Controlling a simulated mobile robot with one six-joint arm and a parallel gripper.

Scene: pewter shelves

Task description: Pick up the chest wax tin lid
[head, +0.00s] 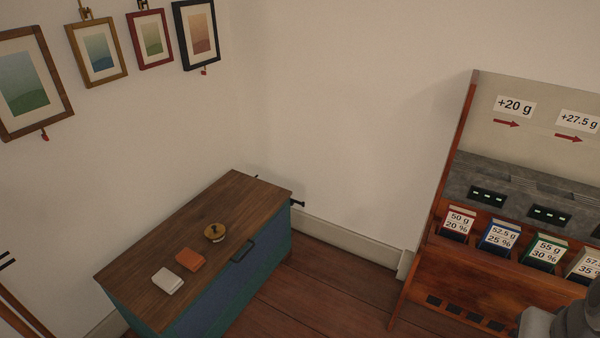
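My gripper is not in view. Only a grey part of my arm shows at the bottom right corner, far from the chest.
A dark handle (243,251) is on the chest front. A wooden rack (480,265) with labelled boxes stands at right. Bare floor (335,285) lies between. Framed pictures (97,52) hang above.

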